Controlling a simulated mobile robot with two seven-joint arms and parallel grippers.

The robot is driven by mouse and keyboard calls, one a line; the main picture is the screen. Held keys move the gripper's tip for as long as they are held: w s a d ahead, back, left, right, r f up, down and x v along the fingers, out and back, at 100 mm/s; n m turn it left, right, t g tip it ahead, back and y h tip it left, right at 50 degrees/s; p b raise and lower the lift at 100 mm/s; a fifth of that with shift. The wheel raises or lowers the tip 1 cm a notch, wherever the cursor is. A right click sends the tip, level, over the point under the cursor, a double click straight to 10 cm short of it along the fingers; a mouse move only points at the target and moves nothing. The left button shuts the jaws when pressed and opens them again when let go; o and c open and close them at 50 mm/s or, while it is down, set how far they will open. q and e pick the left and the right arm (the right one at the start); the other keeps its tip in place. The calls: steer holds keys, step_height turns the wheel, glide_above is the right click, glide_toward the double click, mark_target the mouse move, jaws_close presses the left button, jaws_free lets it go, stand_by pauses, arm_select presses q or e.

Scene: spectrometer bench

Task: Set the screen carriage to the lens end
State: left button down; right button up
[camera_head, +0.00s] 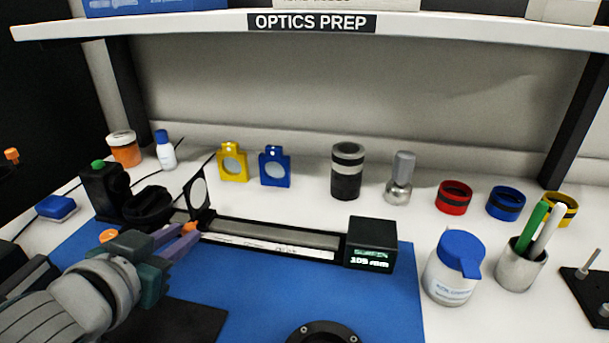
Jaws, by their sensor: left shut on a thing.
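A rail (270,237) with a pale printed scale runs along the blue mat. A display box (371,243) at its right end reads "SCREEN" and what looks like 109 mm. At the rail's left end an upright dark plate with a pale round face (198,194) stands, seemingly the screen carriage; its base is partly hidden. My left gripper (188,232) comes in from the lower left, with its tips at the rail's front edge just below this plate. It is shut on a part there, seemingly of the carriage; the contact is mostly hidden. My right gripper is out of view.
Black blocks (103,192) stand left of the rail. Yellow (233,162) and blue (274,167) lens holders stand behind it. A blue-lidded jar (453,267) and a pen cup (521,265) stand right. A black ring (322,333) lies in front. The mat before the rail's right half is clear.

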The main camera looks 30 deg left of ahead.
arm_select(q)
steer(key=a, duration=0.1)
steer(key=s+a, duration=0.1)
steer(key=a, duration=0.1)
steer(key=shift+a+f, duration=0.1)
steer(key=shift+a, duration=0.35)
steer(key=c, duration=0.7)
jaws_free()
steer(key=shift+c, duration=0.2)
steer(key=shift+w, duration=0.1)
steer(key=shift+d, duration=0.1)
steer(key=p+v, duration=0.1)
steer(key=v, duration=0.9)
steer(key=shift+p, duration=0.4)
